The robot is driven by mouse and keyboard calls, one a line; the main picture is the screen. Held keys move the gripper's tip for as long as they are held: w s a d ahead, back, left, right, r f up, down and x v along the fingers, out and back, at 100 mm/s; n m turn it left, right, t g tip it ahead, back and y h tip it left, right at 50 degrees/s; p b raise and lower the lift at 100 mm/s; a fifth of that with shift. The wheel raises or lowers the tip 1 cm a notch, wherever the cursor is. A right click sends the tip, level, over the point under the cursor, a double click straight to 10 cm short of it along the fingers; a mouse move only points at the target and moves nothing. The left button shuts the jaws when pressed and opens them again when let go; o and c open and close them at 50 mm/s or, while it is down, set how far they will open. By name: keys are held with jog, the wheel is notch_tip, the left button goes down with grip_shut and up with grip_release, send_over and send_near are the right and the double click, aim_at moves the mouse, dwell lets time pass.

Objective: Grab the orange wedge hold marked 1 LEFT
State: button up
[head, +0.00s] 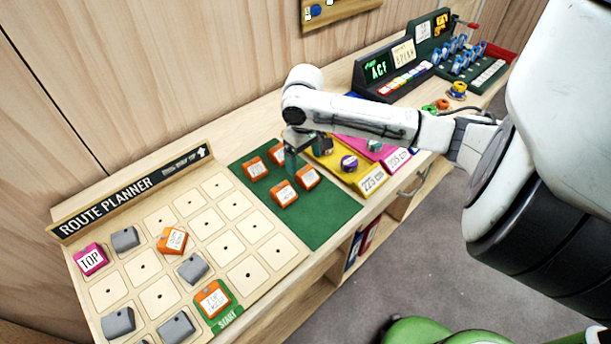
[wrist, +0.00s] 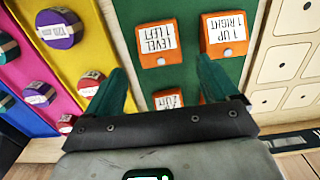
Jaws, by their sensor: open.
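The orange wedge hold marked 1 LEFT (wrist: 157,43) lies on the green mat, its label upside down in the wrist view. In the head view it is the front right hold (head: 308,178) of a small orange group. My gripper (wrist: 162,70) is open and empty; its dark green fingers point toward this hold, one to each side in the picture, with the hold beyond the tips. In the head view my gripper (head: 304,160) hangs over the mat's right part, just behind the hold. Whether the fingers touch anything cannot be told.
The yellow board (head: 374,183) with round pieces is at right, the route planner grid (head: 160,295) at left. The green mat's front (head: 325,219) is clear.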

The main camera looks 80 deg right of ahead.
aim_at(304, 169)
jog(key=shift+f+p, duration=0.45)
jog(key=shift+f, duration=2.15)
jog(key=c, duration=1.1)
jog(key=shift+o, duration=0.2)
jog(key=shift+r, duration=0.1)
